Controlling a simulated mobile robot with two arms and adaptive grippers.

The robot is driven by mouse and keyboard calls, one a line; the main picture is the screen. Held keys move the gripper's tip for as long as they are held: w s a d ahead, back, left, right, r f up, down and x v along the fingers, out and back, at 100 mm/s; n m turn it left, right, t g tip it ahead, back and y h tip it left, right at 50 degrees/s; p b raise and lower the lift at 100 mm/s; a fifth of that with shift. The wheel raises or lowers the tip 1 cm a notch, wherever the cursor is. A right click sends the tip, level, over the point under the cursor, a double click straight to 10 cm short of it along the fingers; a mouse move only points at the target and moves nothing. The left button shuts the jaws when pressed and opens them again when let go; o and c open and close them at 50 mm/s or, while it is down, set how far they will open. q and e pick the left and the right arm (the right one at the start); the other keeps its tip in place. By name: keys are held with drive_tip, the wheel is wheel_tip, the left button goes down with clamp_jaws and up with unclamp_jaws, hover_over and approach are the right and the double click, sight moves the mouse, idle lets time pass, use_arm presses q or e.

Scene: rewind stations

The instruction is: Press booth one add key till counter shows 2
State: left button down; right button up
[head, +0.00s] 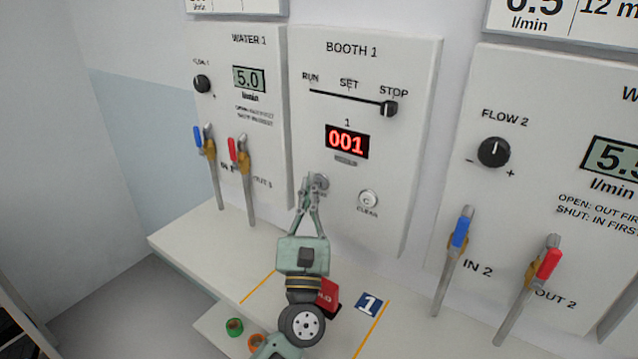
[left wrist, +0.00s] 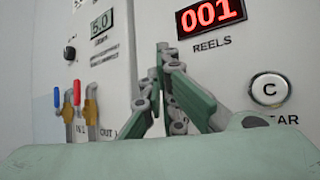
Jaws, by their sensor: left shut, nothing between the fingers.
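The booth 1 panel (head: 300,120) stands in the middle of the head view. Its red counter (head: 347,141) reads 001, and the counter (left wrist: 211,16) also reads 001 in the left wrist view. The add key (head: 322,181) is a round button below the counter, mostly hidden by my fingertips. My left gripper (head: 314,183) is shut and empty, its tips at the add key; I cannot tell whether they touch it. The gripper (left wrist: 163,50) hides the key in the left wrist view. The clear key (head: 368,200), marked C, is to the right. My right gripper is not in view.
The slider knob (head: 389,108) is at STOP. The Water 1 panel (head: 225,130), with blue and red valve handles, is at left. Flow 2 valves (head: 461,228) are at right. A red block (head: 327,294) and green ring (head: 235,326) lie below on the shelf.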

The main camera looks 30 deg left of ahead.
use_arm(q)
drive_tip(key=shift+w, duration=0.1)
drive_tip(key=shift+w, duration=0.35)
idle(0.3)
drive_tip(key=shift+w+d+b, duration=0.1)
drive_tip(key=shift+w+b, duration=0.25)
drive_tip(key=shift+b, duration=0.1)
drive_tip(key=shift+s, duration=0.15)
idle(0.5)
drive_tip(key=shift+s, duration=0.65)
